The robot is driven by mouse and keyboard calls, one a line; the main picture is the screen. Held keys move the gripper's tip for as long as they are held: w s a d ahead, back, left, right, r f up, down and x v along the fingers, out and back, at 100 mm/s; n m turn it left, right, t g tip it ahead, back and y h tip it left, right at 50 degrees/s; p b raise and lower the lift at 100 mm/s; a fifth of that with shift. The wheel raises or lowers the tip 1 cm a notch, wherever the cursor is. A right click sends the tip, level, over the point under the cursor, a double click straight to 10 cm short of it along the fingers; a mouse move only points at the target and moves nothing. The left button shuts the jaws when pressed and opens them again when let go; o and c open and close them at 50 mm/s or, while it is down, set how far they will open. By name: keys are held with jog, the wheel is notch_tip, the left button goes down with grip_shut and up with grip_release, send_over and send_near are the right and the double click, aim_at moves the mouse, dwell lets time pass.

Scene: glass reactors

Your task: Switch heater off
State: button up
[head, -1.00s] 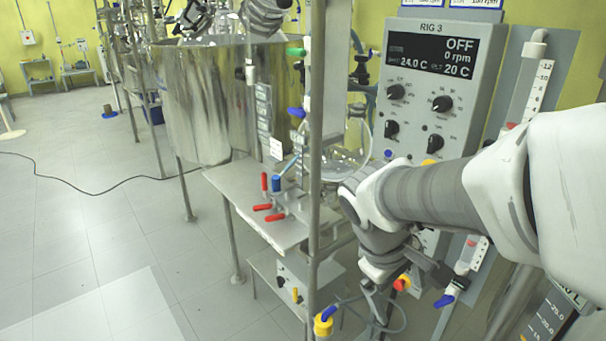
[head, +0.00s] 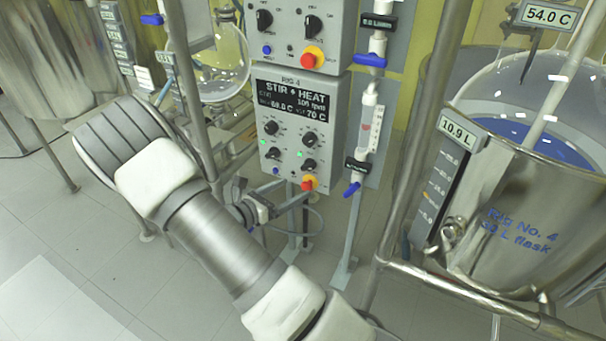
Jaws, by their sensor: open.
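The Rig 4 control box (head: 296,103) stands in the middle of the head view. Its display (head: 293,104) reads STIR + HEAT, about 100 rpm, with 70 C at lower right; the other temperature is hard to read. Below are several black knobs, including a lower left knob (head: 274,153) and a lower right knob (head: 309,165); their labels are too small to read. Two green lights (head: 299,154) are lit.
The Rig No. 4 flask jacket (head: 510,225) with blue liquid stands right, under a 54.0 C readout (head: 548,14). A metal frame post (head: 415,150) and a valve tube (head: 362,135) stand between. Another control box (head: 300,35) sits above. Floor at lower left is clear.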

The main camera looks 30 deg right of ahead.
jog(key=w+a+f+n+t+b, duration=0.2)
jog(key=w+f+n+t, duration=0.25)
jog(key=f+n, duration=0.35)
jog(key=t+b, duration=0.1)
jog(key=b, duration=0.1)
send_near(306, 169)
jog(key=x, duration=0.9)
jog(key=shift+d, duration=0.25)
jog(key=shift+c, duration=0.2)
jog(key=c, duration=1.3)
jog(key=shift+c, duration=0.2)
